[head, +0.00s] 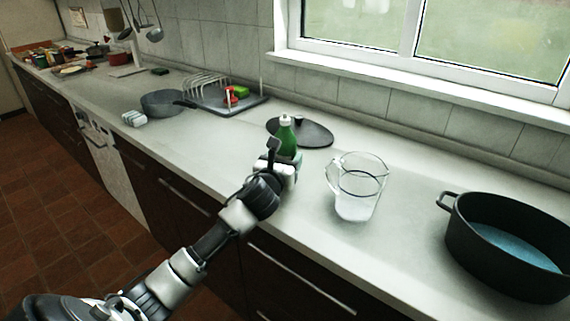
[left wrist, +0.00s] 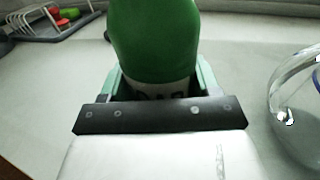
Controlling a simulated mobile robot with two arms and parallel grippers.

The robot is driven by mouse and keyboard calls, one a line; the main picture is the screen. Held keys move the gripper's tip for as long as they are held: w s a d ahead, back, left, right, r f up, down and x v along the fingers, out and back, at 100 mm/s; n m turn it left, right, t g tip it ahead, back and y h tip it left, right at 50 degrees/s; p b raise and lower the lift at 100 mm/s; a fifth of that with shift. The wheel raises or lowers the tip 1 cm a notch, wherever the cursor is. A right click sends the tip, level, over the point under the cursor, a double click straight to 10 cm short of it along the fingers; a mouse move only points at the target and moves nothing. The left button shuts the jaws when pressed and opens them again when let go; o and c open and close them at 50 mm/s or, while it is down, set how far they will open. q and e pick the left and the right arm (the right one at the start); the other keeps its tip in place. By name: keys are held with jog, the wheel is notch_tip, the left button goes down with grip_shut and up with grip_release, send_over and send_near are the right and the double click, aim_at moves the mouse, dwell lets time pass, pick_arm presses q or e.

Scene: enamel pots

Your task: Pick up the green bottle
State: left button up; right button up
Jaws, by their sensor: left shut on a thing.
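The green bottle (head: 287,138) with a white cap stands upright near the middle of the counter. My left gripper (head: 279,165) is at the bottle and hides its lower part in the head view. In the left wrist view the green bottle (left wrist: 153,38) is between the two fingers of my left gripper (left wrist: 160,82), which is shut on it. The cap is outside the left wrist view. My right gripper is not in view.
A glass jug (head: 357,187) stands to the right of the bottle, and a dark pot (head: 459,232) with blue inside is farther right. A dark lid (head: 314,134) lies just behind the bottle. A pan (head: 160,103) and a dish rack (head: 207,88) are at the left.

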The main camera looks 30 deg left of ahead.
pick_arm(q)
notch_tip(320, 180, up, 3)
jog(key=shift+f, duration=0.15)
jog(key=s+d+r, duration=0.2)
jog(key=d+r, duration=0.1)
jog(key=d, duration=0.2)
jog(key=s+d+r+p, duration=0.1)
jog(key=s+d+r, duration=0.1)
jog(key=d, duration=0.4)
jog(key=shift+r, duration=0.55)
